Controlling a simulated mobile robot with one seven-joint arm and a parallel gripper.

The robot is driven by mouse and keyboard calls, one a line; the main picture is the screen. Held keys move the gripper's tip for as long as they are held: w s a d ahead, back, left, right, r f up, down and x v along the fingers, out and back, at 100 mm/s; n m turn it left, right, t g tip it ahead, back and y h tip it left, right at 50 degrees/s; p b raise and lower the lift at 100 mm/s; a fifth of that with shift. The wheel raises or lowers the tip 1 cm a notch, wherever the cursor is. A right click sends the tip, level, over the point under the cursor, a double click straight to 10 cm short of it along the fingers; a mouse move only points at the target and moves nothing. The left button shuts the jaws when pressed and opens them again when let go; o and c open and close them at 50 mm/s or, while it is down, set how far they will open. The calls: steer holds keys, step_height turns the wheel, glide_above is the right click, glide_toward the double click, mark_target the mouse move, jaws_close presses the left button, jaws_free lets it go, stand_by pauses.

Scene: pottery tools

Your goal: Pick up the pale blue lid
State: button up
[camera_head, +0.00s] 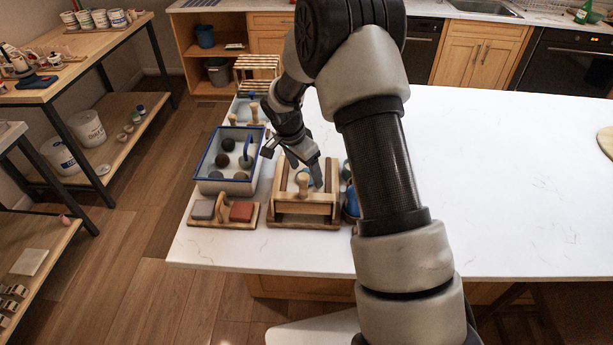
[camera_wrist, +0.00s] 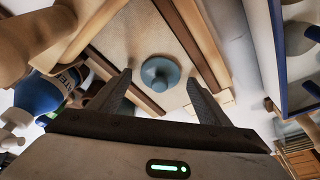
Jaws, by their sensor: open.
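The pale blue lid (camera_wrist: 160,73) is round with a small knob on top. In the wrist view it lies on the pale floor of a wooden tray-like box (camera_wrist: 125,40), between wooden rails. In the head view the box (camera_head: 305,212) stands on the white counter, and the lid is mostly hidden behind my gripper. My gripper (camera_head: 308,172) is over the box. In the wrist view my gripper (camera_wrist: 159,80) is open, with one finger to each side of the lid and nothing visibly held. I cannot tell the exact height of the fingertips over the lid.
A blue-rimmed basin (camera_head: 228,187) holding round pieces stands left of the box. A wooden caddy (camera_head: 222,224) with grey and red blocks is front left. A blue bottle (camera_wrist: 38,95) stands close beside the box. The counter's right side (camera_head: 520,190) is clear.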

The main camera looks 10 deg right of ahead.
steer(key=c, duration=1.1)
